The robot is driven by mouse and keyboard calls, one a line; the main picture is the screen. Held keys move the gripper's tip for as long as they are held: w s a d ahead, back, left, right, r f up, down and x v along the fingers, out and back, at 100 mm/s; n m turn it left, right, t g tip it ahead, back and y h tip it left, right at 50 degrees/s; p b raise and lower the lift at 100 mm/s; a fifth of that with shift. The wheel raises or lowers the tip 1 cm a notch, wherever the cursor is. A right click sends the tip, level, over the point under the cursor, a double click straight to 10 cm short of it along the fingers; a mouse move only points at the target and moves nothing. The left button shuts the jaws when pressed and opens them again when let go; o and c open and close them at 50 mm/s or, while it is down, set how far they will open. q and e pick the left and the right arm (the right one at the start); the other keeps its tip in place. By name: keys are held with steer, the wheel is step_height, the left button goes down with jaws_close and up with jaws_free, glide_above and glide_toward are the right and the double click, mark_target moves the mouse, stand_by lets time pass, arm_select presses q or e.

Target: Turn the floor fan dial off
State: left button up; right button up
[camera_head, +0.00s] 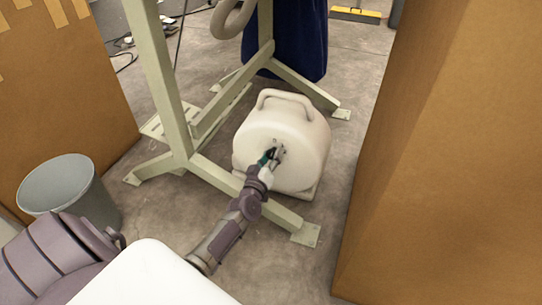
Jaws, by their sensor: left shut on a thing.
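The floor fan (308,137) is a cream, rounded unit with a handle on top. It stands on the concrete floor, behind the lower bar of a pale green metal frame. My left arm reaches out from the lower left over that bar. My left gripper (272,154) is at the middle of the fan's front face, shut on what looks like the dial. The gripper's fingers hide most of the dial, so its setting cannot be read. My right gripper is not in view.
The pale green frame (160,85) stands around the fan, with feet spreading over the floor. A grey bin (62,183) is at the left. Large cardboard boxes rise at the left (62,95) and right (455,150). A dark blue cloth (300,45) hangs behind the fan.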

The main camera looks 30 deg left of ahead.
arm_select(q)
steer(key=shift+n, duration=1.2)
steer(key=o, duration=1.1)
steer(key=shift+o, duration=0.2)
steer(key=v, duration=0.7)
steer(key=shift+s, duration=0.25)
